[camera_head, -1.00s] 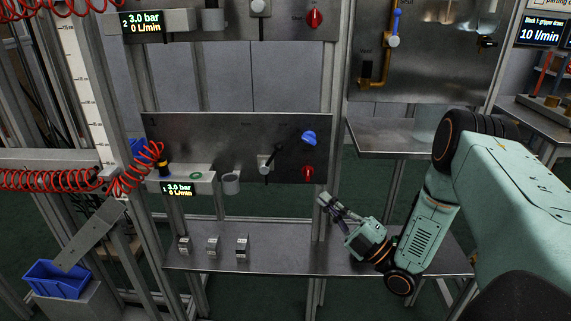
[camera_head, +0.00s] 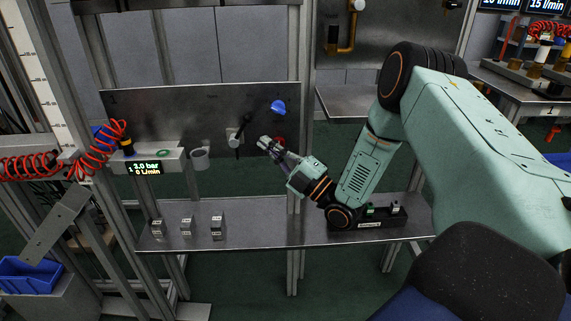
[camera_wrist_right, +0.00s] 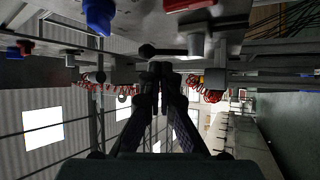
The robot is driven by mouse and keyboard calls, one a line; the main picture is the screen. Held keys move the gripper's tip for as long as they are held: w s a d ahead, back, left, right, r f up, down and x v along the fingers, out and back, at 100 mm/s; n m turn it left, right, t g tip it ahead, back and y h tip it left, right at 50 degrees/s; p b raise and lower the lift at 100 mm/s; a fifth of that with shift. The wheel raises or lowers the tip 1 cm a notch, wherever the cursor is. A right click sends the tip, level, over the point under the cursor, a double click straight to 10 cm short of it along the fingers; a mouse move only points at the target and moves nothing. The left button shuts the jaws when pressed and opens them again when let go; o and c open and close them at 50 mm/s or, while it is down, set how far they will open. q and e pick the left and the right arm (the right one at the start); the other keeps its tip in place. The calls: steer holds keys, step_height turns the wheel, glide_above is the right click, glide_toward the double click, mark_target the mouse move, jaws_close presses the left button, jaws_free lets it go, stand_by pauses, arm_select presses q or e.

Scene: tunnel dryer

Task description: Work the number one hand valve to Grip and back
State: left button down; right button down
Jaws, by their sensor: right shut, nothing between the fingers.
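The number one panel (camera_head: 170,112) is a dark metal plate. Its hand valve (camera_head: 236,139) is a black lever on a pale body, slanting slightly in the head view. My right gripper (camera_head: 265,143) is shut and empty, in front of the panel, just right of the lever and beside the red knob (camera_head: 280,141). In the right wrist view the shut fingertips (camera_wrist_right: 160,70) are close to the black lever (camera_wrist_right: 150,52) and the pale valve body (camera_wrist_right: 195,45). I cannot tell whether they touch. The position markings are too small to read. My left gripper is not in view.
A blue knob (camera_head: 278,107) sits above the red one. A grey cup (camera_head: 200,159) and a pressure display (camera_head: 145,168) are left of the valve. Several small blocks (camera_head: 187,225) stand on the shelf (camera_head: 262,222) below. Red coiled hoses (camera_head: 105,140) hang at the left.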

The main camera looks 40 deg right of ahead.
mark_target(241, 130)
steer(key=b+x, duration=0.1)
steer(key=x, duration=0.3)
steer(key=shift+w+r, duration=0.1)
steer(key=shift+w, duration=0.15)
steer(key=shift+a, duration=0.1)
